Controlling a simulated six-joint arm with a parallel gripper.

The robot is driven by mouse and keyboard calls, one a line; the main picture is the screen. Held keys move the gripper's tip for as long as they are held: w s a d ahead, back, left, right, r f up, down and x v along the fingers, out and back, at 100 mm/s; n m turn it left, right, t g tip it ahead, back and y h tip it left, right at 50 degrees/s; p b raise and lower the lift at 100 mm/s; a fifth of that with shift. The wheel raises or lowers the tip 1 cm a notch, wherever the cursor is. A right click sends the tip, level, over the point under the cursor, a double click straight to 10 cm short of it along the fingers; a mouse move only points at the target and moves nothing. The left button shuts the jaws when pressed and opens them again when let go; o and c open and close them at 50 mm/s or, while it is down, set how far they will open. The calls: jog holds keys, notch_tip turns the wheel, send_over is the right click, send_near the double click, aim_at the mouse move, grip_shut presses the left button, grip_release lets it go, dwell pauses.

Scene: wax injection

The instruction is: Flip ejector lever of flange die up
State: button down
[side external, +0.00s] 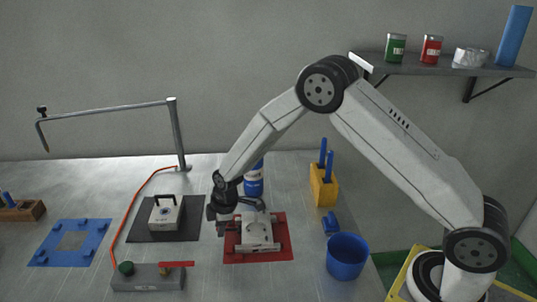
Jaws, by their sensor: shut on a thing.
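A light grey metal die (258,230) sits on a red mat (283,249) at the middle front of the bench. It appears to be the flange die, but no label is readable. My gripper (222,232) is at the die's left side, low and close to the red mat, with the arm reaching in from the right. It is shut on a small part at the die's left edge, which appears to be the ejector lever. The fingers mostly hide that part, so its angle cannot be told.
A second die with a handle (165,215) stands on a black mat to the left. A blue-and-white bottle (254,182) is close behind my gripper. A blue cup (347,257) and yellow holder (324,190) stand to the right. A grey box with a red lever (148,277) is front left.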

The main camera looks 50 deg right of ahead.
jog(key=shift+s+r+t+y, duration=0.2)
jog(key=shift+r+t+y, duration=0.05)
jog(key=shift+t+y, duration=0.35)
jog(key=shift+d+r, duration=0.15)
jog(key=shift+d, duration=0.05)
dwell(0.5)
jog(key=shift+c, duration=2.4)
grip_release()
jog(key=shift+r, duration=0.1)
jog(key=v, duration=0.7)
jog(key=shift+s+d+r, duration=0.2)
jog(key=shift+s+r, duration=0.05)
